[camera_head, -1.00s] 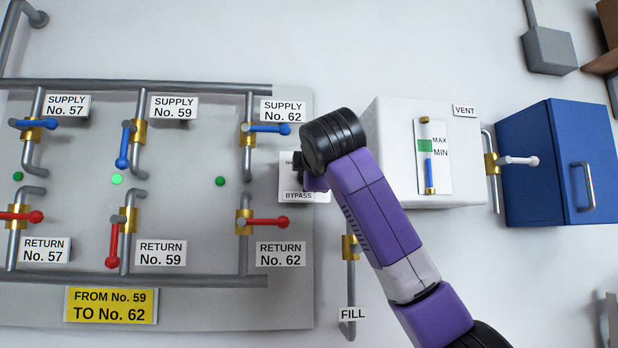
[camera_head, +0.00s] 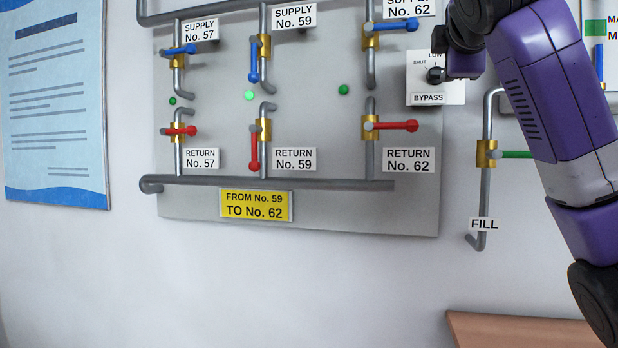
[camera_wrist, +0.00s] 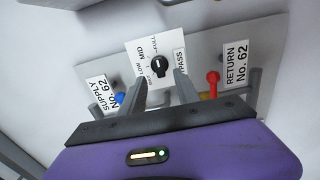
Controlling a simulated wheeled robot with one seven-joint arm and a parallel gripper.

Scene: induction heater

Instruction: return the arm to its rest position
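My purple arm (camera_head: 555,90) reaches up along the right of the head view. Its dark wrist joints stand just right of the bypass dial (camera_head: 436,75); the fingers cannot be made out there. In the wrist view my gripper (camera_wrist: 161,77) has its two grey fingers apart with nothing between them. The black bypass dial (camera_wrist: 160,67) shows beyond the fingertips, and I see no contact with it. The white bypass plate (camera_wrist: 140,58) is partly hidden by the fingers.
The grey valve panel (camera_head: 310,210) carries blue supply handles and red return handles. The fill pipe (camera_head: 485,205), with a green handle (camera_head: 517,154), stands close left of my arm. A brown surface (camera_head: 520,330) lies at lower right.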

